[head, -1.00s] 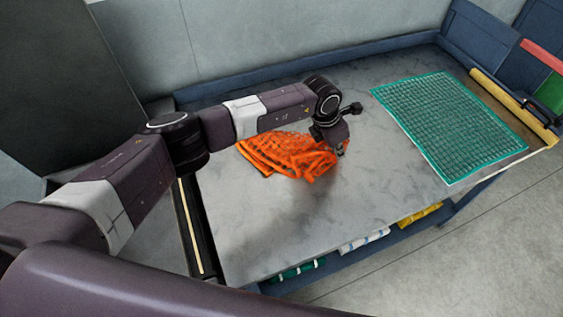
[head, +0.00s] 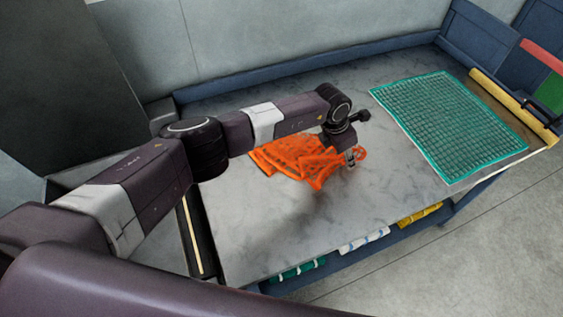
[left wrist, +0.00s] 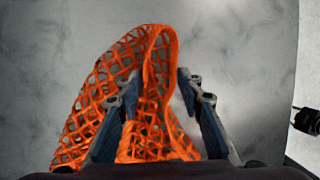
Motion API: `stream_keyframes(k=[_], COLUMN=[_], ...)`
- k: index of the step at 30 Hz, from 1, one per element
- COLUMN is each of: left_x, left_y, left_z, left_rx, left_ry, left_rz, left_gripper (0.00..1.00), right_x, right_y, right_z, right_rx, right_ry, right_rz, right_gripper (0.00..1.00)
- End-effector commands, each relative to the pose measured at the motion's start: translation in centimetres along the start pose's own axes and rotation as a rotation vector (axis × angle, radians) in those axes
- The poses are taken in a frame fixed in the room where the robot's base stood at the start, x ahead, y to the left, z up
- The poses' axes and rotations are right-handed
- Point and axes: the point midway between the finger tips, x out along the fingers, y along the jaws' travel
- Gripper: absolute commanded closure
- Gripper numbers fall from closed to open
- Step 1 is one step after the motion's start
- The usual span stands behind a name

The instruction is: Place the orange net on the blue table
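The orange net (head: 300,158) is bunched over the grey top of the blue-framed table (head: 290,225). My left gripper (head: 354,157) is at the right end of the net. In the left wrist view the net (left wrist: 95,105) passes between the two fingers of my left gripper (left wrist: 160,84), with a fold standing up between them and mesh spreading to the left. A soft shadow lies below the net, which looks raised off the top. My right gripper is out of view.
A green mesh sheet (head: 450,125) lies flat at the right end of the table. A yellow roll (head: 512,105) lies beyond it. Rolled cloths, one white (head: 364,240), sit on the lower shelf. The tabletop's front middle is clear.

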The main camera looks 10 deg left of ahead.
Motion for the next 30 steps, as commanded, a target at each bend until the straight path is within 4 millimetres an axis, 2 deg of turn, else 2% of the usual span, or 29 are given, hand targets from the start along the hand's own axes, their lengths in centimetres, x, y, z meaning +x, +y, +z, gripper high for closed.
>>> stream_keyframes(k=[10,22,30], left_x=[-0.3,-2.8,-6.5], left_y=[0.0,-0.6,-1.3], left_z=[0.2,2.3,5.6], left_rx=[0.000,0.001,0.003], left_ry=[-0.001,0.000,-0.003], left_rz=[0.001,0.000,0.002], left_gripper=[0.64,0.64,0.64], right_x=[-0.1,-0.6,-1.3], right_y=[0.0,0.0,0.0], right_z=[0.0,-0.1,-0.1], right_rx=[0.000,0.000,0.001], right_ry=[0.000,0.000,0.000], right_rz=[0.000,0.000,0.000], right_gripper=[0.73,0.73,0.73])
